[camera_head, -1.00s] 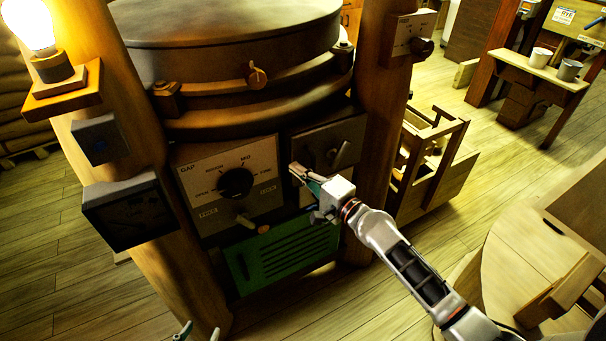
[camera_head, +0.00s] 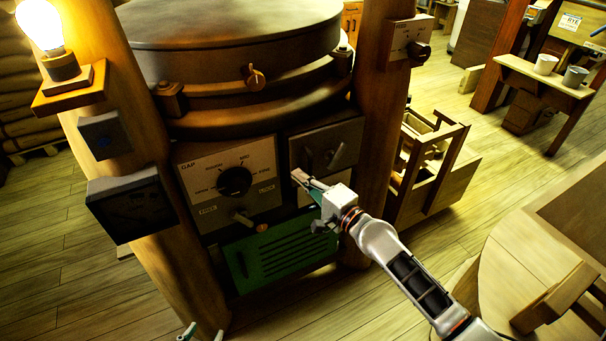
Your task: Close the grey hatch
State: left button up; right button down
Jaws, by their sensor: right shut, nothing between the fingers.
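The grey hatch (camera_head: 348,134) is a dark panel with a lever handle, on the front of the mill to the right of the dial plate. It looks about flush with the mill front, but I cannot tell whether it is fully shut. My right gripper (camera_head: 297,176) is shut and empty in front of the hatch's lower left part, hiding some of it. I cannot tell whether its fingertips touch the hatch. My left gripper (camera_head: 203,334) shows only as two separated fingertips at the bottom edge, low and left of the mill front.
The dial plate (camera_head: 208,170) marked GAP is left of the hatch, with a green slatted panel (camera_head: 285,257) below. Wooden posts (camera_head: 380,110) flank the mill. A wooden frame (camera_head: 440,165) stands right; a round wooden surface (camera_head: 520,265) is at lower right.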

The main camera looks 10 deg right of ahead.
pick_arm(q)
jog(key=shift+s+d+r+p, duration=0.2)
jog(key=shift+r+p, duration=0.2)
jog(key=shift+r, duration=0.15)
pick_arm(e)
jog(key=s+a+v, duration=0.1)
jog(key=a+v, duration=0.1)
jog(key=v, duration=0.8)
jog(key=shift+s, duration=0.35)
pick_arm(q)
jog(key=shift+f, duration=0.1)
pick_arm(e)
jog(key=s+d+f+n+g+h, duration=0.2)
jog(key=s+d+f+n+h, duration=0.1)
jog(key=s+f+n, duration=0.5)
jog(key=s+d+f+n+g+h, duration=0.2)
jog(key=s+d+f+n+h, duration=0.2)
jog(key=s+f, duration=0.8)
jog(key=d+n, duration=0.2)
jog(key=n, duration=0.1)
jog(key=shift+s+d+f+n, duration=0.25)
jog(key=shift+d+f+n, duration=0.05)
jog(key=shift+f+n, duration=0.1)
